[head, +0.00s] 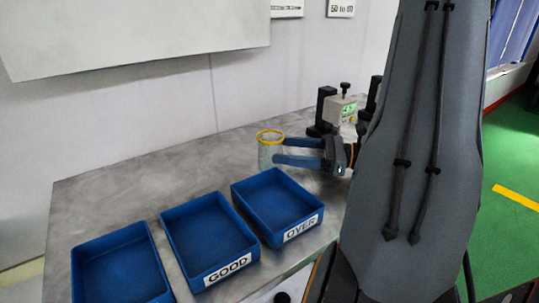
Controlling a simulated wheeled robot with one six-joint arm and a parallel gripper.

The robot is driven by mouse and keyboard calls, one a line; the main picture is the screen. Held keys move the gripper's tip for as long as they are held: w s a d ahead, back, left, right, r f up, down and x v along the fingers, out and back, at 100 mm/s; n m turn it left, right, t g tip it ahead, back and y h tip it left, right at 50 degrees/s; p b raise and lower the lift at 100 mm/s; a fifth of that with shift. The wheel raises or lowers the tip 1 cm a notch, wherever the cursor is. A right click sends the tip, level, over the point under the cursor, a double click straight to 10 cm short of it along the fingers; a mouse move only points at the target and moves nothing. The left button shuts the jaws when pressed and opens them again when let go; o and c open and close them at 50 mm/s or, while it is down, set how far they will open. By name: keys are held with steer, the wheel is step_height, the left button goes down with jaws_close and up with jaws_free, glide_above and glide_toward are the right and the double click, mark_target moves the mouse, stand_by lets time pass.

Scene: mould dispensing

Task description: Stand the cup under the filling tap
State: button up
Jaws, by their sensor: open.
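A clear cup (267,156) with a yellow-orange rim stands upright on the metal table, behind the OVER tray. My gripper (280,150) reaches in from the right at the cup's height. Its two blue fingers are open, with their tips at the cup's right side. I cannot tell whether they touch it or how far they reach around it. Behind my gripper stands a pale device (340,109) with a green display and a dark knob, beside black posts. No filling tap can be made out clearly; my arm hides part of that area.
Three blue trays line the table's front: one at left (148,232), one marked GOOD (229,273), and one marked OVER (300,230). A white wall runs along the back.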

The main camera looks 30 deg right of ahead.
steer(key=x, duration=0.8)
steer(key=shift+w+a, duration=0.15)
steer(key=shift+a, duration=0.05)
steer(key=c, duration=0.9)
steer(key=shift+r, duration=0.1)
